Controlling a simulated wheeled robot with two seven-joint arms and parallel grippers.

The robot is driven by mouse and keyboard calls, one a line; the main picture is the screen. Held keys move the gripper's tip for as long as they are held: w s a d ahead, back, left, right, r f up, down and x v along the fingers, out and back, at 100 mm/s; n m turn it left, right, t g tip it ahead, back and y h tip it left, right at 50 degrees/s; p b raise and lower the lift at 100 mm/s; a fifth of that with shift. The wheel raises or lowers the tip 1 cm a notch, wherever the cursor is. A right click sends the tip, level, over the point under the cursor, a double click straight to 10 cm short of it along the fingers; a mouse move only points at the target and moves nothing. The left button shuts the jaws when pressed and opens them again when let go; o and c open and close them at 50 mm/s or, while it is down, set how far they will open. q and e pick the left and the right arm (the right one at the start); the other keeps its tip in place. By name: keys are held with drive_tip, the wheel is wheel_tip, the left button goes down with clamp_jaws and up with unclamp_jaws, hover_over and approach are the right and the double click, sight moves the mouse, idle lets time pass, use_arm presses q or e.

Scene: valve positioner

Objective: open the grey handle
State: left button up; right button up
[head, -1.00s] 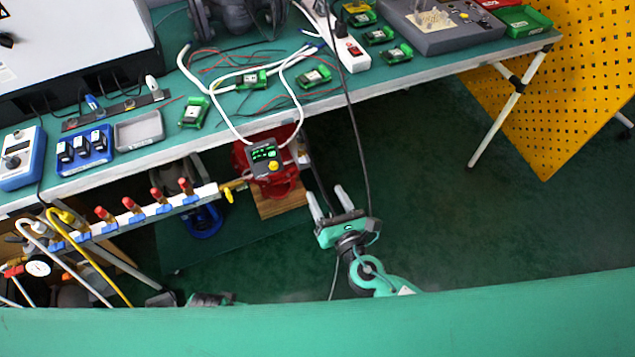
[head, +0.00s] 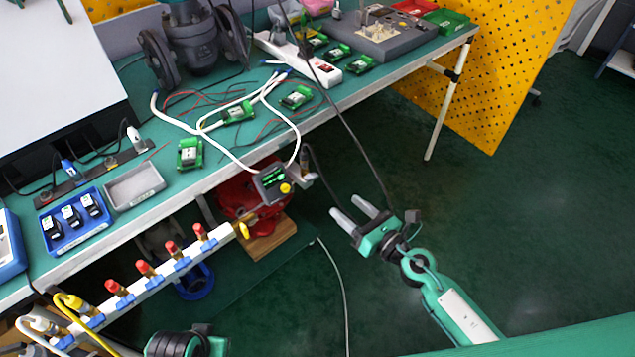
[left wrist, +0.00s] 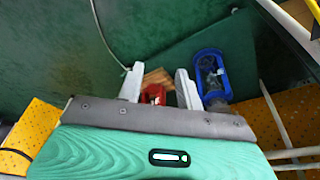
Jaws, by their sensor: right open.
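I cannot make out a grey handle for certain. A small grey box (head: 271,183) with a green display and a yellow knob sits at the table's front edge, above a red body (head: 240,192) on a wooden block (head: 268,238). A pale grey part (head: 305,179) shows just right of the box. A yellow handle (head: 243,231) ends the white pipe bar. My right gripper (head: 348,206) is open and empty, right of the box and apart from it. My left gripper (left wrist: 158,80) has its fingers apart; the red body (left wrist: 153,94) shows beyond them.
The white bar (head: 150,283) with several red-capped valves runs below the green table (head: 110,222). A blue ring-shaped part (head: 195,282) lies under it. White and black cables hang near my right gripper. Open floor (head: 480,240) lies to the right.

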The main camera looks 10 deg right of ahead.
sight(313, 178)
drive_tip(key=p+x, duration=0.1)
drive_tip(key=x, duration=0.9)
drive_tip(key=shift+a, duration=0.1)
drive_tip(key=shift+w+a, duration=0.45)
drive_tip(key=shift+w, duration=0.1)
use_arm(q)
wheel_tip(313, 178, down, 3)
drive_tip(key=shift+f, duration=0.15)
use_arm(e)
drive_tip(key=shift+c, duration=0.2)
drive_tip(key=c, duration=0.9)
